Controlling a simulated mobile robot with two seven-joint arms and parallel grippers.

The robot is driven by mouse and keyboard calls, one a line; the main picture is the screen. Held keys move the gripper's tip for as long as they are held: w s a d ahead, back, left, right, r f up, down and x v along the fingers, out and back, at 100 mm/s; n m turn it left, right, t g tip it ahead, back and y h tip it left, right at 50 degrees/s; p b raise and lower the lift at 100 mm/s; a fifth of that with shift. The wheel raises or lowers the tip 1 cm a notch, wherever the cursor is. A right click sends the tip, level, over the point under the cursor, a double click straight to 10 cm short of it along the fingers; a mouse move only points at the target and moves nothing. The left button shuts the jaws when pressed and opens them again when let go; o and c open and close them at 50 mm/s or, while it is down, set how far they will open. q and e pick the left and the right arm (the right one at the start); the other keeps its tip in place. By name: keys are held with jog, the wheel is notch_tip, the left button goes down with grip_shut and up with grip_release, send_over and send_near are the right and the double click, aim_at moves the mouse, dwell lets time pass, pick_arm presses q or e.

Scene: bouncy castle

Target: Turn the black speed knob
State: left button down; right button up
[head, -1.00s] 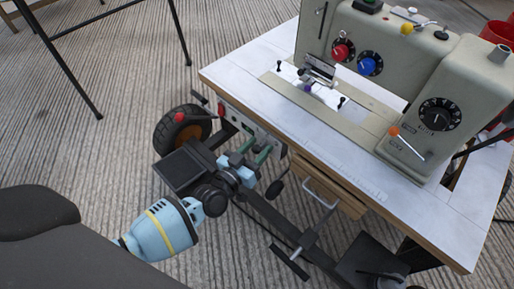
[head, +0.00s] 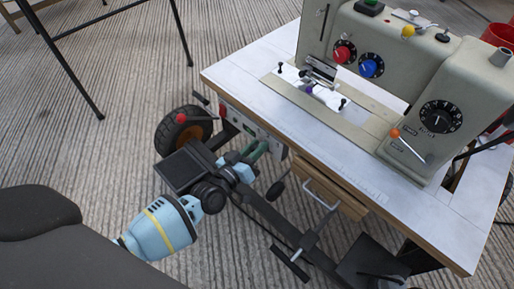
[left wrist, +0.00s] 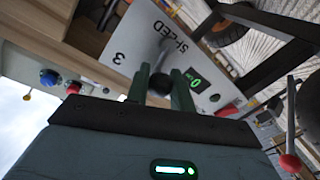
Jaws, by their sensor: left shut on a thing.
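The black speed knob (left wrist: 160,84) sits on a white control panel (left wrist: 150,38) marked "SPEED", in the left wrist view. My left gripper (left wrist: 161,78) has its two green fingers on either side of the knob, shut on it. In the head view the left gripper (head: 256,150) reaches the panel (head: 236,118) under the front edge of the sewing table; the knob is hidden there by the fingers. My right gripper is not in view.
The sewing machine (head: 440,90) stands on the white table (head: 320,150). A red-tipped lever (head: 182,118) and a wheel (head: 170,135) are left of the panel. A wooden drawer (head: 335,192) with a metal handle is to its right. A red button (left wrist: 229,110) is on the panel.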

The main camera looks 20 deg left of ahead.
pick_arm(q)
jog(key=shift+a+f+n, duration=0.2)
jog(key=shift+n, duration=0.7)
jog(key=shift+a+n+g, duration=0.1)
jog(key=shift+n+g, duration=0.2)
jog(key=shift+n, duration=0.1)
jog(key=c, duration=2.2)
grip_release()
jog(key=c, duration=1.2)
grip_release()
jog(key=shift+w, duration=0.1)
jog(key=shift+c, duration=0.2)
